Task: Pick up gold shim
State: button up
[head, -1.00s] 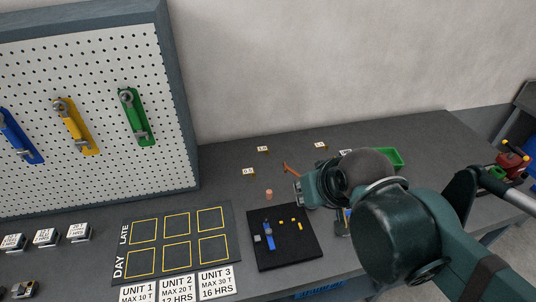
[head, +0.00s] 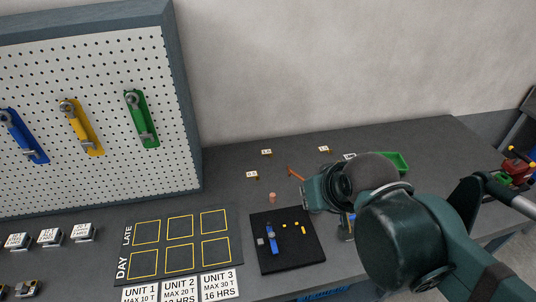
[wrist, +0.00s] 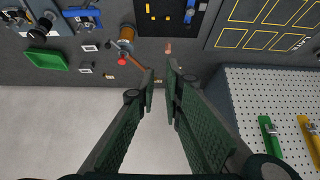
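Several small gold-yellow pieces lie on a black mat (head: 291,256); one of them (head: 303,230) is longer than the others. They also show at the top of the wrist view (wrist: 168,18). Tiny gold-coloured bits also sit beside small white labels (head: 252,175) further back. I cannot tell which piece is the gold shim. My gripper (wrist: 160,71) is open, with nothing between its fingers, and apart from the mat.
A blue tool (head: 271,238) lies on the mat. A green tray (head: 397,161) is at right. A yellow-gridded board (head: 181,243) is left of the mat; a pegboard (head: 90,90) rises behind.

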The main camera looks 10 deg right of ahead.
jog(key=shift+w+r, duration=0.1)
jog(key=w+r+n+g, duration=0.1)
jog(key=w+n+g, duration=0.55)
jog(key=w, duration=2.25)
jog(key=w+f+n, duration=0.3)
jog(key=w+f, duration=0.5)
jog(key=w+d+f+n, duration=0.1)
jog(key=w+f+n, duration=0.3)
jog(key=w+f, duration=0.4)
jog(key=w+d+f+n, duration=0.1)
jog(key=w+f+n, duration=0.3)
jog(key=w+f, duration=0.4)
jog(key=shift+w+d+f+g, duration=0.1)
jog(key=shift+w+d+g, duration=0.1)
jog(key=shift+w+g, duration=0.25)
jog(key=shift+w+f, duration=0.2)
jog(key=shift+f, duration=0.15)
